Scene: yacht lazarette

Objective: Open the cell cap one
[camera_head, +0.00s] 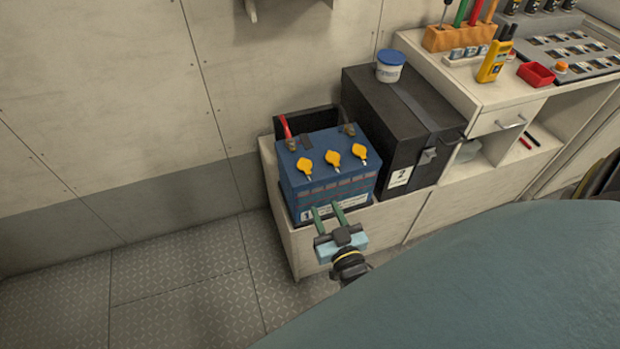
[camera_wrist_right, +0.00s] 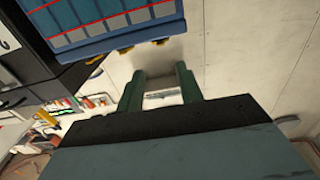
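A blue battery (camera_head: 328,172) stands in an open black box on a low white cabinet. Three yellow cell caps sit on its top: a left one (camera_head: 305,165), a middle one (camera_head: 333,158) and a right one (camera_head: 360,151). My right gripper (camera_head: 326,211) is in front of the battery's lower front face, below the caps. Its two green fingers are apart with nothing between them. In the right wrist view the fingers (camera_wrist_right: 160,88) are also apart, and the battery (camera_wrist_right: 105,25) is at the upper left. My left gripper is not in view.
A black box marked 2 (camera_head: 398,150) stands right of the battery, with a white and blue tub (camera_head: 390,66) on it. A red lead (camera_head: 285,127) rises at the battery's back left corner. A workbench with tools and a red bin (camera_head: 537,74) is at the right.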

